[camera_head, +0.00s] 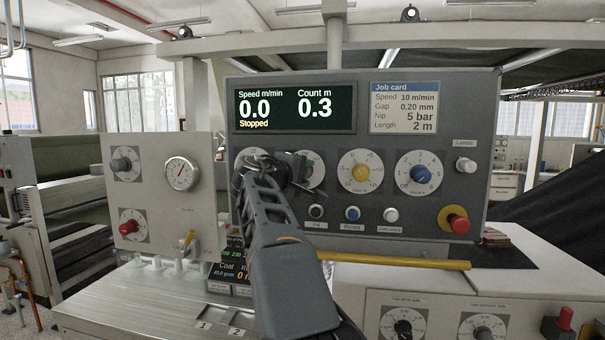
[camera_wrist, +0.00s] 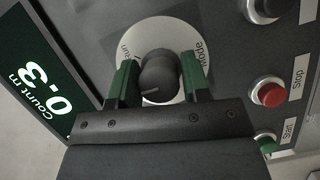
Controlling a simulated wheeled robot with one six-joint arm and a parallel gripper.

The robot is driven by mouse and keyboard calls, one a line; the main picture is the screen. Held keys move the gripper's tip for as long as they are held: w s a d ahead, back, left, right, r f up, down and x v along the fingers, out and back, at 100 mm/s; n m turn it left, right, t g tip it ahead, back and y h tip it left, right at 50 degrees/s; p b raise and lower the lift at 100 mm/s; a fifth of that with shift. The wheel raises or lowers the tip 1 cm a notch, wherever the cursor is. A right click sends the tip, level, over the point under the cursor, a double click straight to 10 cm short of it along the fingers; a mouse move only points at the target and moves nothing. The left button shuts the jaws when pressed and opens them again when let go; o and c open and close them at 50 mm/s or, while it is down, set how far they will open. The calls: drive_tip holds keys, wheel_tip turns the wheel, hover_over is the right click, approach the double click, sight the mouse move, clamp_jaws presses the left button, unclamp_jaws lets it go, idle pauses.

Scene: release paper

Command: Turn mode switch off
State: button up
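The mode switch (camera_wrist: 158,76) is a dark round knob on a pale dial disc in the wrist view. Parts of the labels "Mode" and "Run" show beside it, and a light pointer line on the knob points to the picture's left. In the head view my gripper (camera_head: 270,170) reaches the dials below the display and hides the switch.
The display (camera_head: 294,109) reads "0.0", "Stopped" and count "0.3". A yellow knob (camera_head: 360,172) and a blue knob (camera_head: 420,174) sit to the right. A red emergency button (camera_head: 459,224) is at the panel's lower right. A red stop button (camera_wrist: 268,94) shows beside the fingers.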

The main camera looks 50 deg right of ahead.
drive_tip(key=o, duration=0.3)
drive_tip(key=shift+o, duration=0.2)
drive_tip(key=s+a+r+b, duration=0.1)
drive_tip(key=s+a+b, duration=0.1)
drive_tip(key=a, duration=1.1)
drive_tip(key=shift+s+a+b, duration=0.2)
drive_tip(key=shift+a+b, duration=0.15)
drive_tip(key=shift+b, duration=0.55)
drive_tip(key=w+a+f+n+t+y, duration=0.1)
drive_tip(key=w+a+f+y, duration=0.15)
drive_tip(key=f, duration=0.45)
drive_tip(key=w+a+f+t+y, duration=0.1)
drive_tip(key=a+f+y, duration=0.15)
drive_tip(key=f, duration=0.45)
drive_tip(key=w+a+f+n+t+y, duration=0.1)
drive_tip(key=f+y, duration=0.2)
drive_tip(key=f, duration=0.4)
drive_tip(key=s+a+f+y, duration=0.3)
drive_tip(key=s+a+f, duration=0.1)
drive_tip(key=f, duration=0.3)
drive_tip(key=s+a+f+m+g+y, duration=0.1)
drive_tip(key=s+a+f+y, duration=0.2)
drive_tip(key=a+f, duration=0.3)
drive_tip(key=s+a+f+g+y, duration=0.1)
drive_tip(key=s+a+f+y, duration=0.2)
drive_tip(key=s+a+f, duration=0.2)
wheel_tip(320, 180, down, 3)
drive_tip(key=shift+s+f+m, duration=0.1)
drive_tip(key=shift+s+m, duration=0.25)
drive_tip(key=shift+m, duration=0.05)
